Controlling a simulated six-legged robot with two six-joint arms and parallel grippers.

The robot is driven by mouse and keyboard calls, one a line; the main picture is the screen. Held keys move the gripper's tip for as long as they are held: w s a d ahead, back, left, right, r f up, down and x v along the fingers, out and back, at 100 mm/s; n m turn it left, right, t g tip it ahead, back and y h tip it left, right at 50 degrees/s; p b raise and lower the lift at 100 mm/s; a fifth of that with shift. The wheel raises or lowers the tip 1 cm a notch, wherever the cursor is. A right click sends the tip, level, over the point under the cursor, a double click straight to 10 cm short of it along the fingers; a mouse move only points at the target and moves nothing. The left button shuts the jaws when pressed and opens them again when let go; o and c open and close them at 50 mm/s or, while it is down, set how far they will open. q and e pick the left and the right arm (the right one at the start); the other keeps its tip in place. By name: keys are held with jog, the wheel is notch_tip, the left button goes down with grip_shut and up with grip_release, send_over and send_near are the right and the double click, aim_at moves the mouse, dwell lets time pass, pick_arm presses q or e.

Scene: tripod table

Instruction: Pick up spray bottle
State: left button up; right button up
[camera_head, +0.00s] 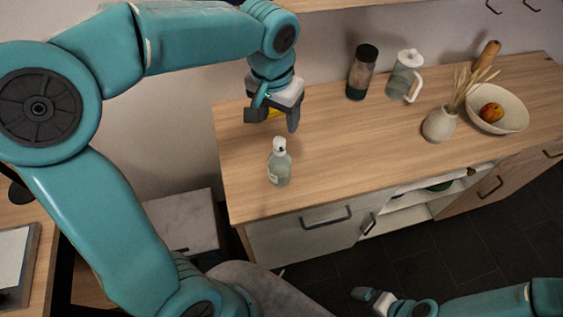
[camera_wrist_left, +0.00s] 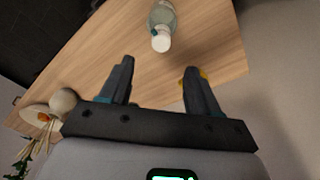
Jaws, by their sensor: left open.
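The spray bottle (camera_head: 279,165) is clear with a white top and stands upright near the front left of the wooden counter. My left gripper (camera_head: 272,117) is above the counter, behind the bottle in the head view, with its fingers apart and nothing between them. In the left wrist view the bottle (camera_wrist_left: 161,22) shows at the top, beyond the open fingers of the left gripper (camera_wrist_left: 158,80) and apart from them. A small yellow thing (camera_head: 275,113) is partly hidden by the left gripper. My right gripper (camera_head: 373,297) is low at the bottom of the head view, away from the counter; its jaw opening is unclear.
The wooden counter (camera_head: 335,150) is clear right of the bottle. A dark-lidded jar (camera_head: 361,73), a glass pitcher (camera_head: 404,76), a white vase (camera_head: 438,126) with dried stems and a bowl (camera_head: 512,114) with fruit stand further right. A wall rises behind.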

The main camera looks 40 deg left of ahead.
pick_arm(q)
send_over(279, 140)
jog(key=f, duration=0.4)
jog(key=shift+s+d, duration=0.3)
jog(key=shift+s, duration=0.1)
jog(key=shift+w+a+f, duration=0.1)
jog(key=shift+a+f, duration=0.05)
jog(key=shift+f, duration=0.2)
notch_tip(279, 140, down, 4)
jog(key=shift+w+f+p, duration=0.1)
jog(key=shift+f+p, duration=0.15)
jog(key=shift+p, duration=0.4)
jog(key=shift+w+a+f, duration=0.15)
jog(key=shift+w+f, duration=0.05)
jog(key=shift+f, duration=0.2)
jog(key=shift+s+r, duration=0.1)
jog(key=c, duration=0.7)
grip_shut()
